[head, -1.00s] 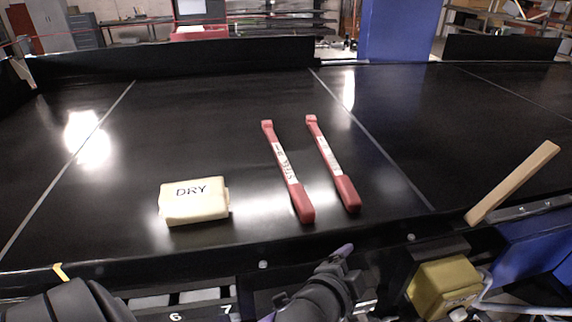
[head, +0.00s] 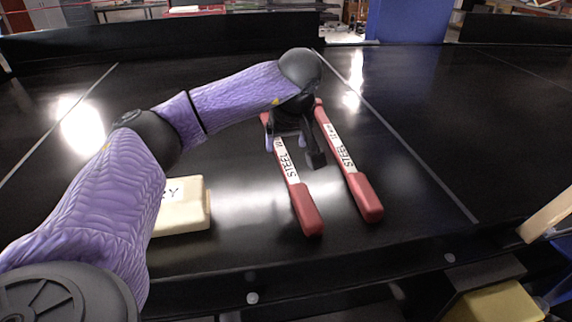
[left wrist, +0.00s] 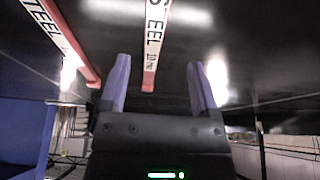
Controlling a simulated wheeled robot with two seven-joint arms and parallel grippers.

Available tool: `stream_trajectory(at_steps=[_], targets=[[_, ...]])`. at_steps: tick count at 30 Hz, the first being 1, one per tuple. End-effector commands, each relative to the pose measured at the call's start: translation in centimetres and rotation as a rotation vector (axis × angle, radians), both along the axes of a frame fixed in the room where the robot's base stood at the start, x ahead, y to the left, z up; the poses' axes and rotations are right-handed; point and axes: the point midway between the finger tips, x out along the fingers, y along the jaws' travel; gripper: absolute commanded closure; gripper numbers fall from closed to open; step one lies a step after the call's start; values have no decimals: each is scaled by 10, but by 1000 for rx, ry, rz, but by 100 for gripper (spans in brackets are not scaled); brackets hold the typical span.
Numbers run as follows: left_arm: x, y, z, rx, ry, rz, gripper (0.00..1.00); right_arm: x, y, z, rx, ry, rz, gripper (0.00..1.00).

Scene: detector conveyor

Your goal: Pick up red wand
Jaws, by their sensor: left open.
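Two red wands with white STEEL labels lie side by side on the black conveyor in the head view: a left wand (head: 306,208) and a right wand (head: 364,196). My left gripper (head: 294,148) is open above the left wand, its fingers on either side of it. In the left wrist view, one wand (left wrist: 153,50) runs between the spread fingers (left wrist: 160,80), and the other wand (left wrist: 72,45) lies to the left. I see no contact with either wand. The arm hides the far part of the left wand. My right gripper is out of view.
A cream DRY block (head: 184,206) sits left of the wands, partly behind my left arm. A wooden bar (head: 548,216) is at the right edge, and a yellow block (head: 500,304) is below the front edge. The conveyor right of the wands is clear.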

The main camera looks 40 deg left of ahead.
Motion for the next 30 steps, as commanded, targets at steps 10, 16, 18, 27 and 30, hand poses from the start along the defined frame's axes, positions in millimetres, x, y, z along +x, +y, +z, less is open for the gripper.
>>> stream_trajectory(at_steps=[10,16,18,27,30], targets=[[18,17,-56,-5,0,-1,21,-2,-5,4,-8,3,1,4],[21,20,-64,-5,-3,-3,21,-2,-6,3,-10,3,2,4],[21,20,-64,-5,-3,-3,21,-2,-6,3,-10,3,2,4],[21,20,-64,-6,-3,-4,80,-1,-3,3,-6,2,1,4],[21,19,-64,-6,-3,-4,100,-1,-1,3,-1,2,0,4]])
